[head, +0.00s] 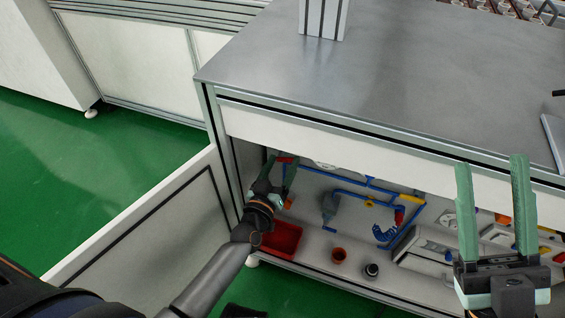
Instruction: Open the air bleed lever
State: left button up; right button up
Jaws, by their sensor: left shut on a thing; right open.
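My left gripper (280,160) reaches into the open cabinet under the bench. Its green fingers close on a small red lever (285,159) at the left end of the blue air piping (345,175). The fingers partly hide the lever, so its exact angle is hard to tell. My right gripper (492,162) is open and empty, held up in front of the bench at the right, with its two green fingers well apart.
The cabinet door (150,222) stands open at the left. A blue coiled hose (385,233) hangs from the piping. The grey bench top (400,70) is above.

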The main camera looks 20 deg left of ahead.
pick_arm(q)
jog(key=shift+w+a+r+n, duration=0.15)
jog(key=shift+a+n, duration=0.3)
jog(key=shift+n, duration=1.95)
jog(key=shift+s+a+r+n, duration=0.15)
jog(key=shift+a+n, duration=0.25)
jog(key=shift+n, duration=2)
jog(key=shift+w+a+r+n, duration=0.15)
jog(key=shift+a+n, duration=0.3)
jog(key=shift+n, duration=1.95)
jog(key=shift+r, duration=0.1)
jog(key=o, duration=1.3)
jog(key=shift+o, duration=0.2)
jog(key=shift+s, duration=0.2)
jog(key=s+p, duration=0.2)
jog(key=s, duration=1)
jog(key=shift+s+a, duration=0.15)
jog(key=shift+a, duration=0.05)
